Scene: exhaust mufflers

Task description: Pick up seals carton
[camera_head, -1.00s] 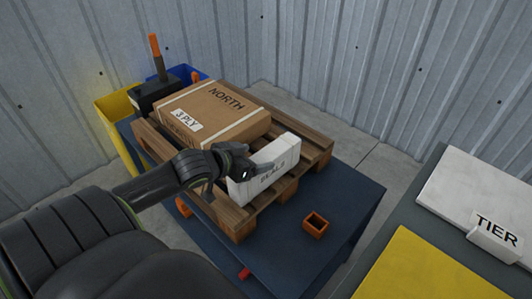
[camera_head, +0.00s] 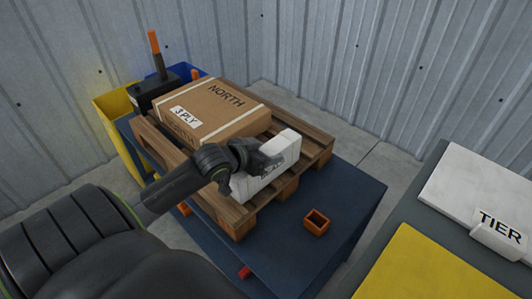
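The seals carton is a white box (camera_head: 285,151) standing at the front right part of a wooden pallet (camera_head: 318,142), beside a large brown carton. Its printed label is now mostly covered by my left gripper. My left gripper (camera_head: 268,164) reaches in from the left and lies over the front and top of the white carton. Its fingers overlap the carton, and I cannot tell whether they touch or grip it. My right gripper is not in view.
The brown carton marked NORTH (camera_head: 213,108) fills the pallet's back left. An orange square cup (camera_head: 316,222) sits on the dark blue table (camera_head: 338,198). Yellow (camera_head: 118,104) and blue (camera_head: 184,73) bins stand behind. A grey surface at right holds a white TIER board (camera_head: 482,195) and yellow panel (camera_head: 420,268).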

